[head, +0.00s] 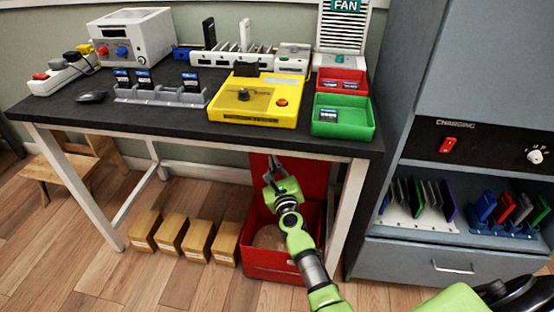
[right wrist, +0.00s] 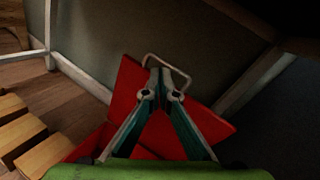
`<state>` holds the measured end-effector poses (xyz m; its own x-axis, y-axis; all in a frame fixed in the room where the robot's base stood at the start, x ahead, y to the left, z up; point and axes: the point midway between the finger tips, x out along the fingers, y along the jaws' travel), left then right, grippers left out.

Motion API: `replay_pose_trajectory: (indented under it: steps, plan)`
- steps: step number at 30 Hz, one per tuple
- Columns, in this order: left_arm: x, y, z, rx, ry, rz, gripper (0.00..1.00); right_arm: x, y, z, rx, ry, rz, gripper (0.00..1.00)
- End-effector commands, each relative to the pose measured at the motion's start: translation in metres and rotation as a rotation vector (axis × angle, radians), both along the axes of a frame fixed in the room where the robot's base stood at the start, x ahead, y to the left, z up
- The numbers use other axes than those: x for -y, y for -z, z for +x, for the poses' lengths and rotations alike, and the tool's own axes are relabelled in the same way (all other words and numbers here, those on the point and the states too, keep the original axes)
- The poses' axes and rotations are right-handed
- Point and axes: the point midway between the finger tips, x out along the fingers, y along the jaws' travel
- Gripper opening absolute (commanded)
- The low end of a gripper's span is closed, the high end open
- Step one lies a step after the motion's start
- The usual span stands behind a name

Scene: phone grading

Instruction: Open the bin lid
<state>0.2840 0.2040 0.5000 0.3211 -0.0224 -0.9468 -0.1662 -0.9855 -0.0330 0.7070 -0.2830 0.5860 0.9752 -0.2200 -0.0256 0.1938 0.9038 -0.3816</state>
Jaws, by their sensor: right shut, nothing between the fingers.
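The red bin (head: 262,262) stands on the floor under the table, with something pale inside it. Its red lid (head: 312,178) stands raised, roughly upright at the back of the bin; the lid (right wrist: 130,82) also shows tilted in the right wrist view. A metal loop handle (right wrist: 180,72) sits at the lid's upper edge. My right gripper (head: 272,163) is in front of the lid, under the table edge. In the right wrist view its fingertips (right wrist: 160,82) are shut and empty, close by the handle; I cannot tell whether they touch it. My left gripper is not in view.
The dark table (head: 230,135) overhangs the bin, with a white leg (head: 347,215) at its right. Several wooden blocks (head: 198,240) stand on the floor left of the bin. A grey cabinet (head: 440,255) stands at the right.

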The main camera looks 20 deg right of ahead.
Motion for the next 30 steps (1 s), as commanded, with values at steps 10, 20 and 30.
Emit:
replay_pose_trajectory:
  steps: [10,20,30]
  plan:
    - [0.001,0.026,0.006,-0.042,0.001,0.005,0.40,-0.004,-0.022,-0.026,-0.001,-0.001,0.000,0.00]
    - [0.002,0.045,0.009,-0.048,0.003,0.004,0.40,-0.004,-0.025,-0.031,0.000,-0.001,0.000,0.00]
    - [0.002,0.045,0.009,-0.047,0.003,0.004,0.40,-0.069,-0.010,-0.067,-0.118,-0.312,-0.526,0.00]
